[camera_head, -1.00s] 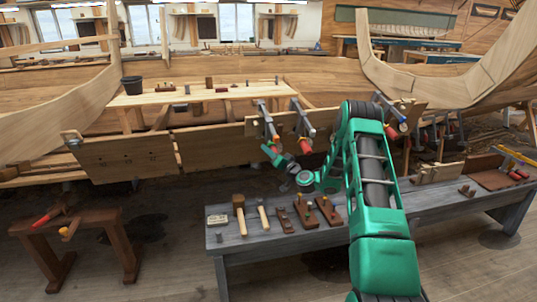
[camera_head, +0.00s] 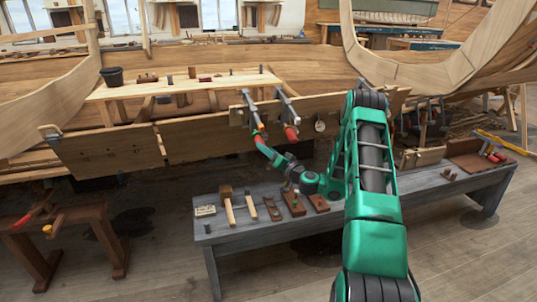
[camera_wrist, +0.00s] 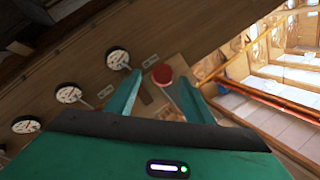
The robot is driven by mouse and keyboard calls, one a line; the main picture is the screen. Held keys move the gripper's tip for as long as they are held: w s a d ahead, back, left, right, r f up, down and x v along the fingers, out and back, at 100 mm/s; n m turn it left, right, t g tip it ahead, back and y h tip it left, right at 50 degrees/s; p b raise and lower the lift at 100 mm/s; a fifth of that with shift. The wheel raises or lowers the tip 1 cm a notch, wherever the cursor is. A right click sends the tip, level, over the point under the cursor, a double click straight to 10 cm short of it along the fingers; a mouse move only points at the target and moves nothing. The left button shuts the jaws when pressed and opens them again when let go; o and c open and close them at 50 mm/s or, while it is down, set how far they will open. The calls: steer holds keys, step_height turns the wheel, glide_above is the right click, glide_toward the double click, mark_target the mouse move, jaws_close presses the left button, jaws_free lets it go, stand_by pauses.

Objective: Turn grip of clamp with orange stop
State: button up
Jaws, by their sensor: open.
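Two bar clamps hang on the hull plank in the head view: a left clamp (camera_head: 250,108) and a right clamp (camera_head: 285,106). The right clamp's red grip (camera_head: 291,133) points down. My gripper (camera_head: 261,141) is just below the left clamp's lower end, largely covering its grip. In the wrist view, my gripper's fingers (camera_wrist: 158,96) are open, with a round red grip end (camera_wrist: 162,75) ahead between the tips. I cannot tell whether they touch it. No orange stop can be made out clearly on either clamp.
Several round white dials, one here (camera_wrist: 118,58), line the plank in the wrist view. The grey bench (camera_head: 235,232) below carries a mallet (camera_head: 227,204) and wooden blocks. A brown trestle (camera_head: 75,222) stands at left.

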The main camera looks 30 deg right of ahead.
steer(key=shift+s+d, duration=0.1)
steer(key=shift+s, duration=0.85)
steer(key=shift+f, duration=0.1)
stand_by(0.8)
steer(key=s+a+r+n+g+y, duration=0.1)
steer(key=s+a+n+g+y, duration=0.1)
steer(key=s+a+n+g, duration=0.45)
steer(key=s+a+r+n+g+y, duration=0.1)
steer(key=s+a+n+g+y, duration=0.15)
steer(key=a, duration=0.65)
steer(key=s+d+r+m+g+h, duration=0.1)
steer(key=s+r+m+g+h, duration=0.1)
steer(key=s, duration=1.2)
steer(key=s+d+r+m+g+h, duration=0.1)
steer(key=s+r+m+g, duration=0.3)
steer(key=s, duration=1)
steer(key=s+d+r+m+g+h, duration=0.1)
steer(key=s+r+m+g+h, duration=0.1)
steer(key=s, duration=1.2)
steer(key=shift+d+r+m+g+h, duration=0.2)
steer(key=shift+r+m+g+h, duration=0.2)
steer(key=shift+r+g, duration=0.55)
steer(key=shift+f, duration=0.2)
steer(key=c, duration=0.4)
